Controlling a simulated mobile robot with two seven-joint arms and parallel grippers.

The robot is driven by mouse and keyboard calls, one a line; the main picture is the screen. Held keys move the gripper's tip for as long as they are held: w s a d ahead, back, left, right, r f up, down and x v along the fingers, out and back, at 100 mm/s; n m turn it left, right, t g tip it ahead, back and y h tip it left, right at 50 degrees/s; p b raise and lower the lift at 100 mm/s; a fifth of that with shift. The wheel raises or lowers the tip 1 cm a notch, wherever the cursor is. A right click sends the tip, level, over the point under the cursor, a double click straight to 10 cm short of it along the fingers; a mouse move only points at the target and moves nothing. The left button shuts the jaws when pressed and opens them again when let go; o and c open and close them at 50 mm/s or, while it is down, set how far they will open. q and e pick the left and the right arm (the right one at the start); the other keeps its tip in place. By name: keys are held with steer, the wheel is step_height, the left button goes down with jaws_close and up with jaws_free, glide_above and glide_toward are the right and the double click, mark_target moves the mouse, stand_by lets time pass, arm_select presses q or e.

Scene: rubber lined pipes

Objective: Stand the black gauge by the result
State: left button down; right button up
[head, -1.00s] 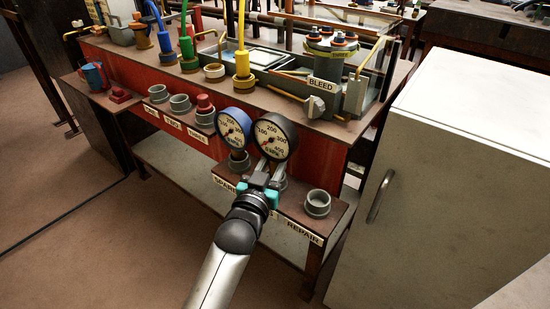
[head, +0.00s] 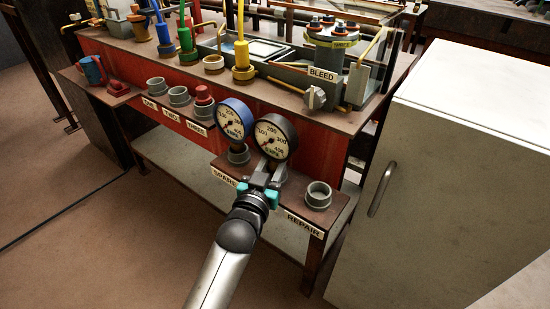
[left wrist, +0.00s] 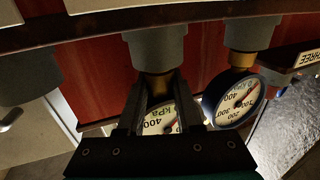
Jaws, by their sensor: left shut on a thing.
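The black gauge (head: 272,136) has a white dial and stands upright at the front shelf. My left gripper (head: 262,182) is shut on its brass stem, below the dial. In the left wrist view, which looks upside down, the black gauge (left wrist: 160,118) is partly hidden by the fingers (left wrist: 153,105). Its stem meets a grey socket (left wrist: 155,48); how deep it sits is unclear. This middle socket (head: 281,176) is mostly hidden in the head view, and its label is covered. The blue gauge (head: 235,118) stands just left in the socket above SPARE. My right gripper is not in view.
An empty grey socket (head: 318,195) stands above the REPAIR label (head: 305,225). A white cabinet (head: 455,160) stands close on the right.

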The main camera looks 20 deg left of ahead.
arm_select(q)
steer(key=c, duration=0.6)
jaws_free()
steer(key=shift+o, duration=0.5)
steer(key=shift+f, duration=0.15)
steer(key=s+p, duration=0.4)
steer(key=s, duration=1.1)
steer(key=shift+a, duration=0.25)
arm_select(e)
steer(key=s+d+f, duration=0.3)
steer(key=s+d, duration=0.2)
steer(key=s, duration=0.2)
arm_select(q)
steer(key=shift+s, duration=0.1)
